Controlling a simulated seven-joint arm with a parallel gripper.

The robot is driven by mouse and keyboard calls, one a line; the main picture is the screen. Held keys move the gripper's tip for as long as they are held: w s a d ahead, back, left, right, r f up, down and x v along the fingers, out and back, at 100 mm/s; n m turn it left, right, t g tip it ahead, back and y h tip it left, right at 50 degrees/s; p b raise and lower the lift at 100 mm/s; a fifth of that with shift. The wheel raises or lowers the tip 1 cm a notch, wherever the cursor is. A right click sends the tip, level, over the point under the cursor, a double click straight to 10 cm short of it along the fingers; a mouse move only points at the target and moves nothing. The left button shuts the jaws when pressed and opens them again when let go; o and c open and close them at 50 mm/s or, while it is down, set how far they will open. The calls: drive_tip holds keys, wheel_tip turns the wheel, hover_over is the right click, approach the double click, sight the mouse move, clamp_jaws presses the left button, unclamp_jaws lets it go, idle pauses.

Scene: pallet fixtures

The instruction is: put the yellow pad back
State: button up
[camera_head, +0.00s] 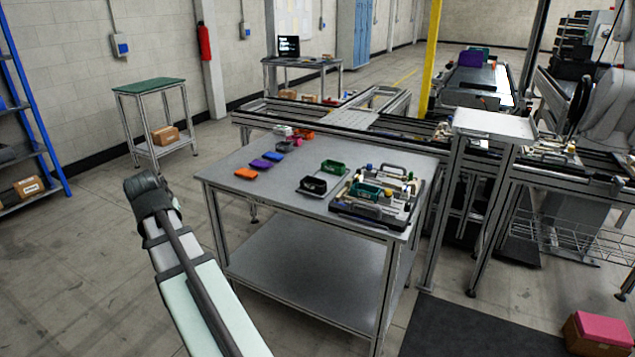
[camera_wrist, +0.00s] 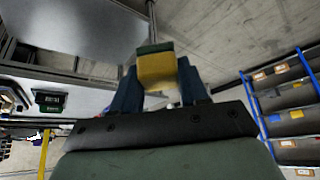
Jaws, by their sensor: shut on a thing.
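In the wrist view my gripper (camera_wrist: 160,78) is shut on the yellow pad (camera_wrist: 157,70), which shows as a small yellow block between the dark blue fingers. A green strip lies along the pad's far edge; I cannot tell whether it belongs to the pad or to something behind. In the head view my arm reaches up from the bottom, left of the work table (camera_head: 230,183), and the pad cannot be made out. The pallet fixture (camera_head: 345,207), a dark plate with several fitted parts, sits at the table's right end, well away from my arm.
A green-topped stand (camera_head: 148,86) is behind my arm.

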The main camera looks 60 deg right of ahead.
drive_tip(key=s+d+f+m+g+h, duration=0.1)
drive_tip(key=s+d+m, duration=0.35)
drive_tip(key=d, duration=1.25)
drive_tip(key=s+d+f+m+g, duration=0.1)
drive_tip(key=s+d, duration=0.6)
drive_tip(key=d, duration=1)
drive_tip(key=s+d+f+m+g+h, duration=0.15)
drive_tip(key=s+d, duration=0.45)
drive_tip(key=d, duration=1.1)
drive_tip(key=r+m, duration=0.1)
drive_tip(key=m, duration=0.1)
hover_over(327, 179)
drive_tip(key=a, duration=0.2)
drive_tip(key=shift+g+y, duration=0.25)
drive_tip(key=shift+g, duration=0.2)
drive_tip(key=shift+d+f, duration=0.15)
drive_tip(key=shift+f, duration=4.35)
drive_tip(key=shift+f, duration=0.1)
drive_tip(key=o, duration=0.9)
drive_tip(key=shift+o, duration=0.2)
